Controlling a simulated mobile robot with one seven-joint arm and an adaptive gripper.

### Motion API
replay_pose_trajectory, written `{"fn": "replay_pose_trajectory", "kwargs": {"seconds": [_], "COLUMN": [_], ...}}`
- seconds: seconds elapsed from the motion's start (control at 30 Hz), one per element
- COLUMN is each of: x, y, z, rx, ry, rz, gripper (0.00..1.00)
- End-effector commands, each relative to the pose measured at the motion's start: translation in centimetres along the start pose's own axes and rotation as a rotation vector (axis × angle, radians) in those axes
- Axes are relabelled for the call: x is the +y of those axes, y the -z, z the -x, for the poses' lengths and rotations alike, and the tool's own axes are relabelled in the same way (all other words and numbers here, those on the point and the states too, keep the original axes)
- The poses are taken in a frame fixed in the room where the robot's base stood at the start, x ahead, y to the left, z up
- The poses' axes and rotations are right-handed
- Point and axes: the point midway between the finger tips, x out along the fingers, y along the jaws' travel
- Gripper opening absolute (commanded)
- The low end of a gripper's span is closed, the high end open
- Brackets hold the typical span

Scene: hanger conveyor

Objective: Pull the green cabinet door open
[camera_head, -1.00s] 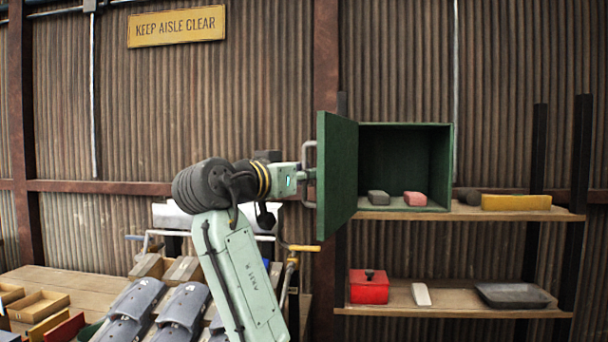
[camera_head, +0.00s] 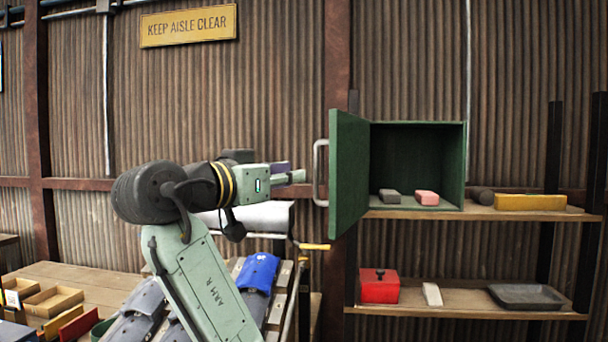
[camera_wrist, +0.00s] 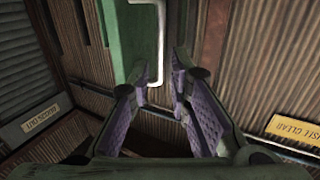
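The green cabinet (camera_head: 416,155) stands on the upper shelf with its inside in plain view. Its green door (camera_head: 349,172) is swung open toward the left and faces my arm. A pale bar handle (camera_head: 317,172) is on the door's outer face. My gripper (camera_head: 303,173) is just left of the handle, with a small gap between them. In the wrist view my gripper's purple-padded fingers (camera_wrist: 168,85) are spread apart with nothing between them. The handle (camera_wrist: 160,40) shows beyond the fingertips there, with the green door (camera_wrist: 122,45) beside it.
In the cabinet lie a grey block (camera_head: 390,196) and a pink block (camera_head: 427,197). A yellow block (camera_head: 530,202) is right of it. The lower shelf holds a red box (camera_head: 379,286) and a dark tray (camera_head: 525,297). Parts and trays crowd the bench (camera_head: 85,277) at left.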

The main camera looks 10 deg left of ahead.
Motion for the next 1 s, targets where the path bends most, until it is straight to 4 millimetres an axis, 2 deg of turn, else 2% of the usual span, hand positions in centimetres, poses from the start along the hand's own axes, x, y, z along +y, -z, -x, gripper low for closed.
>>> {"fn": "replay_pose_trajectory", "kwargs": {"seconds": [0.1,0.2,0.63,0.67,0.77,0.83,0.87,0.9,0.97,1.0], "x": [0.0,0.0,0.0,-0.8,-5.0,-8.8,-10.4,-12.3,-14.5,-15.5], "y": [0.1,0.0,0.0,-0.3,-0.8,-1.2,-1.4,-1.7,-2.1,-2.3], "z": [1.6,2.3,2.5,2.7,4.4,7.1,8.7,11.1,15.2,18.1], "rx": [0.001,0.0,0.0,0.018,0.13,0.246,0.301,0.374,0.484,0.555], "ry": [0.001,0.001,0.0,0.029,0.189,0.349,0.424,0.526,0.673,0.766], "rz": [-0.001,0.0,0.0,0.011,0.051,0.069,0.071,0.064,0.038,0.01], "gripper": [0.18,0.18,0.18,0.18,0.18,0.18,0.18,0.18,0.18,0.18]}}
